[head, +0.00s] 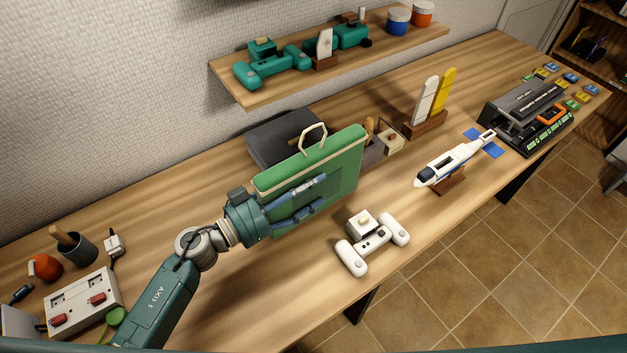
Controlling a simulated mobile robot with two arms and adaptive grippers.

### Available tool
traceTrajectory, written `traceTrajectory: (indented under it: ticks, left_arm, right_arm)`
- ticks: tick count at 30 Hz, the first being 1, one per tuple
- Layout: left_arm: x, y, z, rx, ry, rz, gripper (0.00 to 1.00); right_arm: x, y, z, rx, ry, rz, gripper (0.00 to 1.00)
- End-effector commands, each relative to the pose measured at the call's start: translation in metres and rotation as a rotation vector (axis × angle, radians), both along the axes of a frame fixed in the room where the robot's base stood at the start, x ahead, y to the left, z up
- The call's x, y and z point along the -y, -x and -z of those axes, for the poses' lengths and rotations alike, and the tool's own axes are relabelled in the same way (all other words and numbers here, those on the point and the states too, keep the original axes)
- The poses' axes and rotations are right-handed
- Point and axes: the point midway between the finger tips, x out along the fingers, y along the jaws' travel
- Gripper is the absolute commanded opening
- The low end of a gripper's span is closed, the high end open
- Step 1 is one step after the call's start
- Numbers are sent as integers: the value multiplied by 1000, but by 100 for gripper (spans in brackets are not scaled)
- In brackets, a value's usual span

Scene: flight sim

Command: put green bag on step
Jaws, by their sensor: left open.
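The green bag (345,150) stands upright near the middle of the desk, with a cream trim along its top edge and a cream loop handle. My left gripper (318,195) is open, and its blue-grey fingers lie across the near face of the bag in the picture. I cannot tell whether they touch it. A dark grey block (268,137), perhaps the step, sits behind the bag against the wall side, partly hidden by it. My right gripper is not in view.
A white controller (372,243) lies on the wooden desk (150,215) in front of the bag. A model plane (450,163) on a stand is to the right. A wall shelf (300,78) with teal models hangs above. A switch box (82,302) is at the lower left.

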Motion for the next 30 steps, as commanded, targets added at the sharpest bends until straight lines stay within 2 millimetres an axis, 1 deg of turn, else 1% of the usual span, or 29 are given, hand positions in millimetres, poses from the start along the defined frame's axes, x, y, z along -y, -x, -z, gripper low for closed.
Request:
traceTrajectory:
  ticks: [3,4,5,6,8,9,11,12,13,23,26,30]
  left_arm:
    - [0,0,0,0,0,0,68]
    - [0,0,0,0,0,0,66]
    - [0,0,0,0,0,0,60]
    - [0,0,0,0,0,0,52]
    - [0,0,0,0,0,0,40]
    - [-1,0,0,0,0,0,32]
    - [-1,0,0,0,0,0,20]
    - [-1,0,0,0,0,0,12]
    - [-1,0,0,0,0,0,7]
    - [-1,0,-6,3,1,0,6]
    - [-1,0,-13,5,-1,1,6]
    - [-1,0,-33,5,-1,2,6]
  right_arm:
    - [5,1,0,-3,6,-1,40]
    - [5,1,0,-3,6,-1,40]
    - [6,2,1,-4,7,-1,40]
    - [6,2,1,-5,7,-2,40]
    - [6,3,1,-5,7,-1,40]
    - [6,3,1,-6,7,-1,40]
    - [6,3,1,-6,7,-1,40]
    - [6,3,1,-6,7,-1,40]
    - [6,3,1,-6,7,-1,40]
    - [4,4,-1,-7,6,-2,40]
    - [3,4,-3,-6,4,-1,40]
    - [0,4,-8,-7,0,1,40]
